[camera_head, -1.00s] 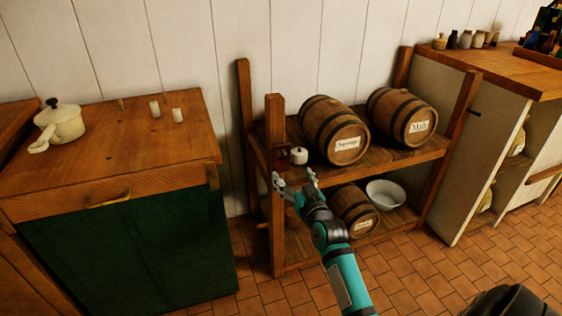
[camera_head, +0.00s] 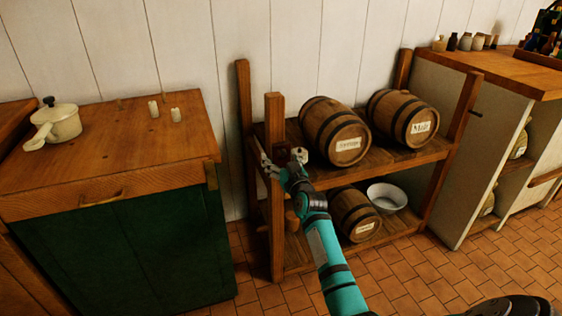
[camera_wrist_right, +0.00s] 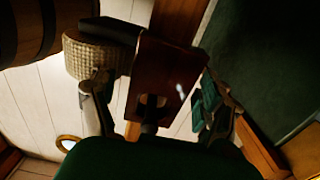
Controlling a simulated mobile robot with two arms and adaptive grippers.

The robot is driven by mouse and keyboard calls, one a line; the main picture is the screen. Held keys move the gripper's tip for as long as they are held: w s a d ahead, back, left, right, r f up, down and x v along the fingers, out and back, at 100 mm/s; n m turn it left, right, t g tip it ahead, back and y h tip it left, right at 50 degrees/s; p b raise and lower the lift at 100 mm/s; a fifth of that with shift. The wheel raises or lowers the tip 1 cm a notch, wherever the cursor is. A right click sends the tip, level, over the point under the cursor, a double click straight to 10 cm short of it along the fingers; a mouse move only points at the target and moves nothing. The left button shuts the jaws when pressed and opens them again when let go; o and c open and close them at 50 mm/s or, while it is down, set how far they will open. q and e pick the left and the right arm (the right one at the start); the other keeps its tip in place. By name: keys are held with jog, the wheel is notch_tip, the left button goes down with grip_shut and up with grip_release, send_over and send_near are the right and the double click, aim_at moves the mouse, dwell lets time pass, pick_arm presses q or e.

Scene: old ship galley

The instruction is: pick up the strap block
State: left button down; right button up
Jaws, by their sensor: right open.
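The strap block, a small dark red-brown wooden block (camera_head: 281,151), is at the near left post of the wooden rack, at upper-shelf height. My right gripper (camera_head: 284,160) is open with its fingers either side of the block. In the right wrist view the block (camera_wrist_right: 160,80) stands between the two spread fingers (camera_wrist_right: 152,88), with a dark opening in its lower part. Gaps show between the block and the fingers, so it does not look gripped. The gripper hides the block's lower part in the head view. My left gripper is out of view.
The rack's upper shelf (camera_head: 385,158) holds two barrels (camera_head: 334,131) (camera_head: 402,117). Below are another barrel (camera_head: 355,214) and a white bowl (camera_head: 386,196). A green cabinet (camera_head: 130,245) stands left with a pot (camera_head: 59,123) on top. The tiled floor (camera_head: 420,270) is clear.

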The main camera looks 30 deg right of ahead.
jog(key=shift+c, duration=0.2)
jog(key=c, duration=1.1)
jog(key=shift+c, duration=0.6)
jog(key=shift+r, duration=0.2)
